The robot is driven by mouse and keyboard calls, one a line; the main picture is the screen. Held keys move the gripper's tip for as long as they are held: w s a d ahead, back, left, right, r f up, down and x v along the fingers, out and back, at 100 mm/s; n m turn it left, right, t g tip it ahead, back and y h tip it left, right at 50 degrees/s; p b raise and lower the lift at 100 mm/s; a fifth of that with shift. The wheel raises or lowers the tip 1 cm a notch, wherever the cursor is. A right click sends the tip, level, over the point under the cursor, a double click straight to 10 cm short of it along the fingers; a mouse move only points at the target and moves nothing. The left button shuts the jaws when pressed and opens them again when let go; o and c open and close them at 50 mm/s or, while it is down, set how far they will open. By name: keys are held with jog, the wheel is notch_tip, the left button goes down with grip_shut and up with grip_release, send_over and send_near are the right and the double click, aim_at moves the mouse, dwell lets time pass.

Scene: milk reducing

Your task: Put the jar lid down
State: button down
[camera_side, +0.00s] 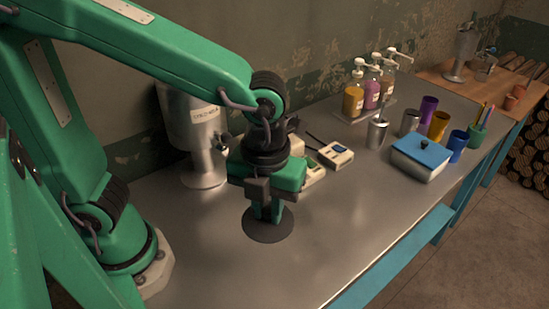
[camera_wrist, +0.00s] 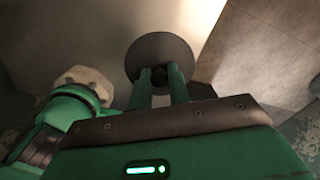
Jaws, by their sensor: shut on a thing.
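The jar lid (camera_side: 268,227) is a dark grey round disc below my gripper (camera_side: 264,214) in the side view, at the near left part of the metal table (camera_side: 330,220). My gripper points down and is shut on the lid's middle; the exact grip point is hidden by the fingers. In the wrist view the lid (camera_wrist: 160,50) shows as a grey disc beyond the two green fingers (camera_wrist: 160,82). The lid looks level and close to the table top; I cannot tell whether it touches it.
A metal dispenser (camera_side: 200,145) stands behind left of my gripper. Small beige devices (camera_side: 335,154) lie behind right. Pump bottles (camera_side: 370,92), a metal can (camera_side: 377,133), coloured cups (camera_side: 438,125) and a blue-lidded box (camera_side: 420,160) stand farther right. The table front is clear.

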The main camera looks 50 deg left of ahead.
jog(key=s+f+m, duration=0.1)
jog(key=s+f, duration=0.5)
jog(key=s, duration=0.4)
jog(key=shift+s+a, duration=0.2)
jog(key=shift+w, duration=0.1)
jog(key=w+a+f, duration=0.2)
jog(key=w, duration=0.1)
jog(key=w+a+f, duration=0.2)
jog(key=w, duration=0.1)
jog(key=w+a+f, duration=0.2)
jog(key=w+f, duration=0.1)
jog(key=w, duration=0.1)
jog(key=shift+s, duration=0.1)
jog(key=shift+f, duration=2)
jog(key=shift+f, duration=0.1)
